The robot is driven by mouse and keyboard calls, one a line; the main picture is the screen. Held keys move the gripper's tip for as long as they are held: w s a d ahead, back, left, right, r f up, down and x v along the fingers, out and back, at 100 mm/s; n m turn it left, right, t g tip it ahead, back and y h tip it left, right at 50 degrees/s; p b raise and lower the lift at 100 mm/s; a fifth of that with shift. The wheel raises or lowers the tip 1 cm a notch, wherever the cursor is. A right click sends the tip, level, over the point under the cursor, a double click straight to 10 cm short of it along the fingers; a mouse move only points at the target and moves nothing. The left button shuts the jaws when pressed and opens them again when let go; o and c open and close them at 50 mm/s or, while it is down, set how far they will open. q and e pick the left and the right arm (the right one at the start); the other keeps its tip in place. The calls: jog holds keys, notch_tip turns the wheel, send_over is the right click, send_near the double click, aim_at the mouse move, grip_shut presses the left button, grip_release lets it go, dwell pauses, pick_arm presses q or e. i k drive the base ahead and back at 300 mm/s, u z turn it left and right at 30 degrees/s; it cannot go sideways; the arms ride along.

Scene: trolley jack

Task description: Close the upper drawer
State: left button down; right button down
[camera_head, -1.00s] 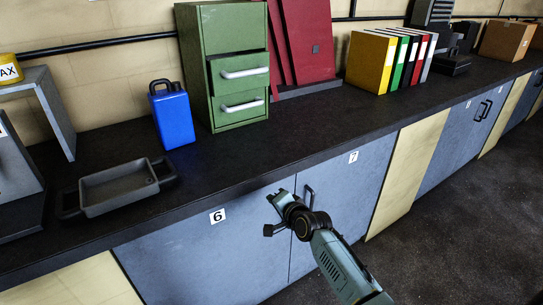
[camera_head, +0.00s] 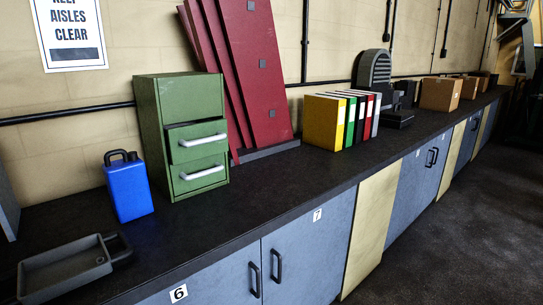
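A green cabinet (camera_head: 151,130) with two drawers stands on the dark counter against the wall. Its upper drawer (camera_head: 195,151) is pulled partly out, with a dark gap above its front. It has a light grey handle (camera_head: 203,140). The lower drawer (camera_head: 198,183) below it, with a similar handle, looks shut. Neither of my grippers is in view.
A blue canister (camera_head: 128,190) stands left of the cabinet, and a grey tray (camera_head: 65,274) lies at the front left. Red panels (camera_head: 257,80) lean behind the cabinet. Coloured binders (camera_head: 323,124) stand to the right. The counter (camera_head: 255,195) in front of the cabinet is clear.

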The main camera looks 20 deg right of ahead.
aim_at(186, 141)
jog(key=z, duration=1.15)
jog(key=i, duration=1.25)
jog(key=u, duration=1.75)
